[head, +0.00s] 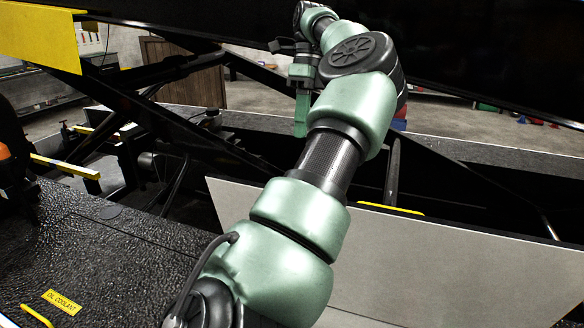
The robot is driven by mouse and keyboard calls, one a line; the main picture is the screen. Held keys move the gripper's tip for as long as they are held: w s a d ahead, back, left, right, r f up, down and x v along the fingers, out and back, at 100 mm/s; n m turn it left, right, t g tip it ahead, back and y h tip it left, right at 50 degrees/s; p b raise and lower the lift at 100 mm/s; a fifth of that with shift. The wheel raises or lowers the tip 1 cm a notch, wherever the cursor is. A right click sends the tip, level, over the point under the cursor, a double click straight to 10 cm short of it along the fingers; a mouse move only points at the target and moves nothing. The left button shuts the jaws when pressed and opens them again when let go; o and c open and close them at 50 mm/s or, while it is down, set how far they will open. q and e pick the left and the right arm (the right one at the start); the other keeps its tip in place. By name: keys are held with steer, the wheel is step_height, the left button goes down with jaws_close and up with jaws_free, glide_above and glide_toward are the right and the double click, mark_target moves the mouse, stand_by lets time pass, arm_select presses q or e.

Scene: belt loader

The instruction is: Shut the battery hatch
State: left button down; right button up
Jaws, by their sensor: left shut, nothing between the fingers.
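A large pale grey panel (440,265) stands at the lower right, with a dark top edge; it may be the battery hatch, but no label on it shows. A yellow bar (390,208) lies at its top edge. My left arm crosses in front of the panel's left part and hides some of it. My left gripper (300,128) is beyond the panel at the upper middle, shut and empty, its green fingers pointing down. Whether it touches anything is not clear. My right gripper is not in view.
Black textured deck plate (110,250) with a yellow "OIL COOLANT" label (62,302) lies at the left. Black crossing beams (150,110) and a dark overhead structure (470,60) with a yellow panel (40,32) crowd the space behind. Open floor shows beyond.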

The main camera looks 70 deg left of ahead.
arm_select(q)
steer(key=s+d+f, duration=0.4)
steer(key=d+f, duration=0.1)
steer(key=f, duration=0.4)
steer(key=shift+s+d+f+p, duration=0.2)
steer(key=shift+d+f+p, duration=0.05)
steer(key=shift+d+p, duration=0.2)
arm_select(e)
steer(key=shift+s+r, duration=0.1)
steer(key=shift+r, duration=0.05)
arm_select(q)
steer(key=shift+a, duration=0.1)
